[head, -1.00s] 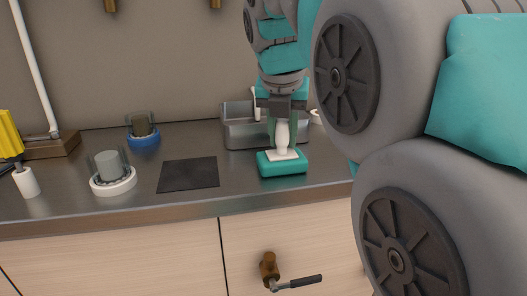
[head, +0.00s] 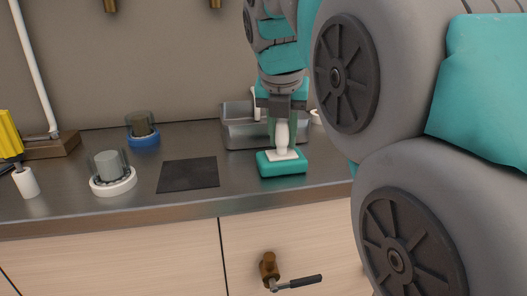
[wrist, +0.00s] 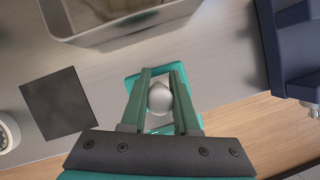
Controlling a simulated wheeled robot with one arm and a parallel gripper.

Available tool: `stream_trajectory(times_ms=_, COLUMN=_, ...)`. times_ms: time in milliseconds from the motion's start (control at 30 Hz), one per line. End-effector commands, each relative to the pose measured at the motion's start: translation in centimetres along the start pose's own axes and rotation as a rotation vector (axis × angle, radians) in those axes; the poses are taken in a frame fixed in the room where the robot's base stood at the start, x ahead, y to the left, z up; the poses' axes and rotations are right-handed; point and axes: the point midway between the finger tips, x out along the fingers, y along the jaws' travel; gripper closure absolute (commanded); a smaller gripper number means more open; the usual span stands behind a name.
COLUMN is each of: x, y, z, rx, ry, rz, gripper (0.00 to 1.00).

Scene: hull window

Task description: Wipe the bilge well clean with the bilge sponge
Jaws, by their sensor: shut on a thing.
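The bilge sponge is a teal block (head: 283,169) with a white plate and an upright white handle. It sits on or just above the metal counter, near the front edge; I cannot tell if it touches. My gripper (head: 283,122) points down and is shut on the white handle. In the wrist view my gripper (wrist: 159,88) has its two green fingers on either side of the round white handle top (wrist: 160,99), with the teal sponge (wrist: 133,84) below. A grey metal basin (head: 235,132), likely the bilge well, stands right behind the sponge. My gripper hides part of it.
A dark square mat (head: 188,175) lies left of the sponge. A white-ringed clear cup (head: 113,183) and a blue-ringed one (head: 143,138) stand further left. A yellow-headed tool (head: 11,135) is at the far left. A brown valve with a lever (head: 270,268) juts from the cabinet front.

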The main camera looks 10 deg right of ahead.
Motion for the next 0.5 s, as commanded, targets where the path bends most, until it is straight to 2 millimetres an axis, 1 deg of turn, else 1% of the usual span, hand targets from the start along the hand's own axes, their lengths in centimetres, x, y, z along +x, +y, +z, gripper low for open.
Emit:
stream_trajectory(times_ms=333, x=-0.02, y=0.00, z=0.01, rx=0.000, ry=0.000, rz=0.000, gripper=1.00)
stream_trajectory(times_ms=500, x=-0.66, y=0.01, z=0.27, rx=-0.001, ry=0.000, rz=0.000, gripper=1.00)
